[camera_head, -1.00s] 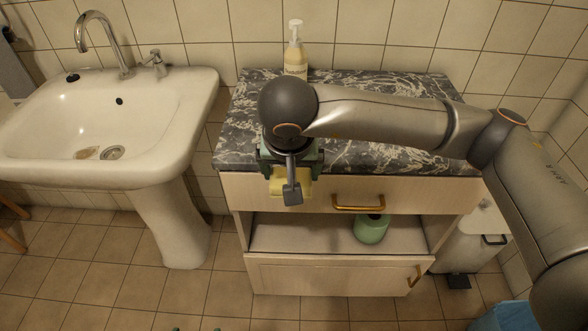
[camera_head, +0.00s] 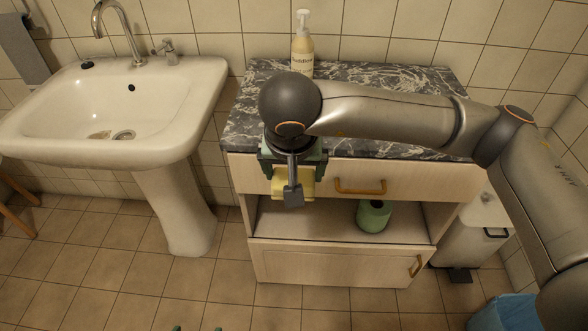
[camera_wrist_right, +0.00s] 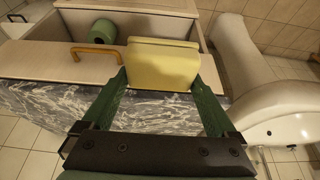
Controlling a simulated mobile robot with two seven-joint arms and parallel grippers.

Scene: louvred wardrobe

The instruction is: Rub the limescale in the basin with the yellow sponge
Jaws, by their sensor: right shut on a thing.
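The yellow sponge (camera_head: 308,187) is held in my right gripper (camera_head: 292,178), in front of the cabinet's drawer. In the right wrist view the sponge (camera_wrist_right: 163,64) sits between the two green fingers of the gripper (camera_wrist_right: 160,78), which are shut on it. The white basin (camera_head: 190,110) is to the left, apart from the sponge. A brownish limescale patch (camera_head: 100,134) lies on the basin floor beside the drain. Two green tips of my left gripper (camera_head: 197,329) just show at the bottom edge, apart from each other with nothing visible between them.
The cabinet (camera_head: 335,265) with a marble-patterned top (camera_head: 350,76) stands right of the basin. A soap bottle (camera_head: 302,52) stands at its back, and a green roll (camera_head: 373,216) is on its open shelf. A tap (camera_head: 125,28) rises behind the basin. Floor is clear in front.

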